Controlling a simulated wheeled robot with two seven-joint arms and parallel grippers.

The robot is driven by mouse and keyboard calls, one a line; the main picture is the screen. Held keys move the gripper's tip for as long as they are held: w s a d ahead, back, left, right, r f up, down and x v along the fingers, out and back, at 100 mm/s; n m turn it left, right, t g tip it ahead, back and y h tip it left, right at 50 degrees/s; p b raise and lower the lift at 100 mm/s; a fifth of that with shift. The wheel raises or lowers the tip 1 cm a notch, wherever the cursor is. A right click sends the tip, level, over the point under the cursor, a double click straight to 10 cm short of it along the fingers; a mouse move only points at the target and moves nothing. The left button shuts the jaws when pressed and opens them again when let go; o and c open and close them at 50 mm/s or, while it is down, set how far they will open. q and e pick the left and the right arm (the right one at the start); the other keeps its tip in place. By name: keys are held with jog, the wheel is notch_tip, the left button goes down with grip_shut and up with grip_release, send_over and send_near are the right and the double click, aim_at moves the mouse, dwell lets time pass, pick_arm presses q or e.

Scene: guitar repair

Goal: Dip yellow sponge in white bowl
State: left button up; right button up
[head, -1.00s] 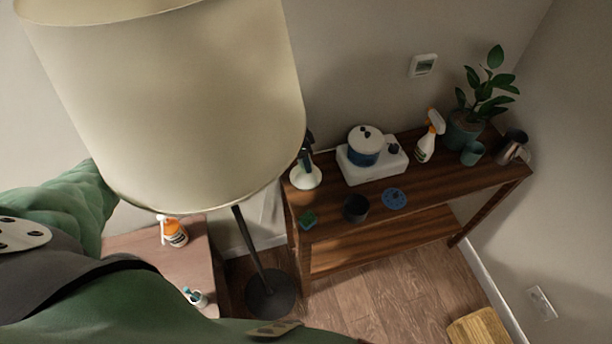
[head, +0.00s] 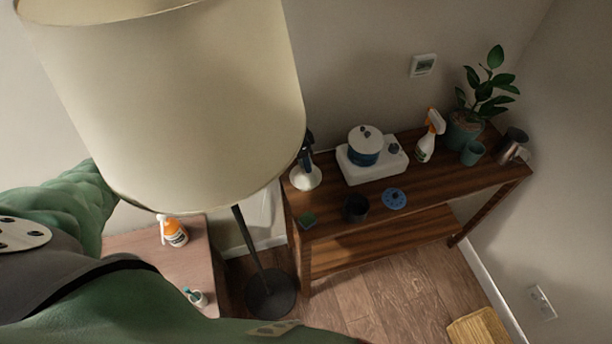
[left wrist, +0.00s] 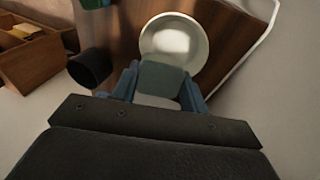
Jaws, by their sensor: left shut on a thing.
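The white bowl (head: 306,178) stands at the left end of the wooden shelf table in the head view. It also shows in the left wrist view (left wrist: 174,42), just beyond the fingertips. My left gripper (head: 307,156) is above the bowl, partly hidden by the lampshade. In the left wrist view my left gripper (left wrist: 160,84) is shut on a block-like sponge (left wrist: 162,78). The sponge looks grey-green on top with a pale strip at its near edge; no clear yellow shows. It overlaps the near rim of the bowl in the picture. My right gripper is not in view.
A large lampshade (head: 165,100) blocks the left of the head view. A green sponge (head: 308,219), a dark cup (head: 356,208) and a blue lid (head: 394,198) stand near the bowl. A pot on a white base (head: 372,170), spray bottle and plant stand further right.

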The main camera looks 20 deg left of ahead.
pick_arm(q)
jog(key=shift+r, duration=0.15)
dwell(0.4)
jog(key=shift+r+p, duration=1.4)
jog(key=shift+r, duration=0.5)
jog(key=shift+a, duration=0.1)
